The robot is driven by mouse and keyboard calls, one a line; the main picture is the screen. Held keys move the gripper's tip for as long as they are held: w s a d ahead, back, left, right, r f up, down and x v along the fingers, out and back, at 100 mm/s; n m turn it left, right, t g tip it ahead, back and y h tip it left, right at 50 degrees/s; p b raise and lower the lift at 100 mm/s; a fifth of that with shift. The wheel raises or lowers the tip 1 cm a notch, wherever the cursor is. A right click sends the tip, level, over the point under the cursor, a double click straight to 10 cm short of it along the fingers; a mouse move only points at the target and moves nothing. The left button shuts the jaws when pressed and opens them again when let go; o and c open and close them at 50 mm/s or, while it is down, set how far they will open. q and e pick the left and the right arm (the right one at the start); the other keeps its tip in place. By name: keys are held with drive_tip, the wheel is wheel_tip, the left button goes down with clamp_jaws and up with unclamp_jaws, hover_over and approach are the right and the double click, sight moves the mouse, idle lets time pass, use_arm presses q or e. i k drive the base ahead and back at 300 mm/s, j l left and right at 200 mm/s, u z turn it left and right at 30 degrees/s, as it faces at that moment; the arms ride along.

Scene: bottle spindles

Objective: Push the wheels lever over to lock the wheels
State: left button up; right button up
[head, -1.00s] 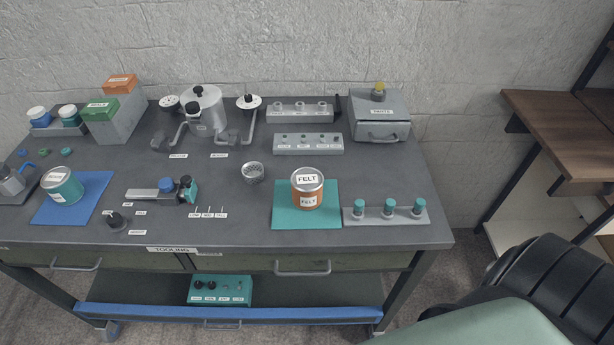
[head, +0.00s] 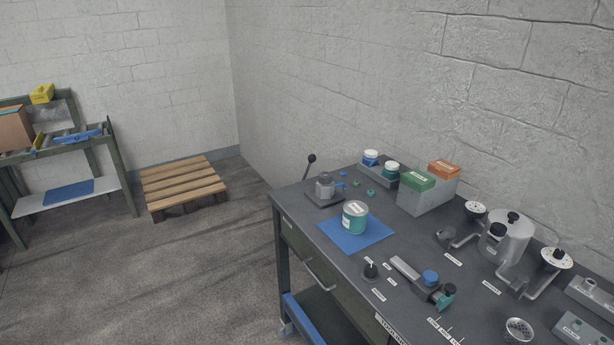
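The wheels lever cannot be told for sure, as the small labels are too small to read. A short black lever (head: 370,268) stands on the bench top near the front edge, with small white labels around it. A longer lever with a black ball knob (head: 311,159) rises, tilted, at the bench's far left end, beside a small grey device (head: 325,188). Neither of my grippers is in view.
A pallet (head: 183,186) lies by the back wall, right of a shelf rack (head: 92,190). The floor left of the bench is clear.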

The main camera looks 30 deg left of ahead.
sight(312, 159)
drive_tip(key=i+j, duration=0.2)
drive_tip(key=j, duration=0.2)
drive_tip(key=i+j, duration=0.25)
drive_tip(key=j, duration=0.2)
drive_tip(key=i+j+z, duration=0.1)
drive_tip(key=j, duration=0.3)
drive_tip(key=i+j, duration=0.5)
drive_tip(key=j, duration=0.35)
drive_tip(key=i+j+z, duration=0.1)
drive_tip(key=j, duration=0.35)
drive_tip(key=i+j, duration=0.3)
drive_tip(key=j, duration=0.15)
drive_tip(key=i+j, duration=0.15)
drive_tip(key=j, duration=0.25)
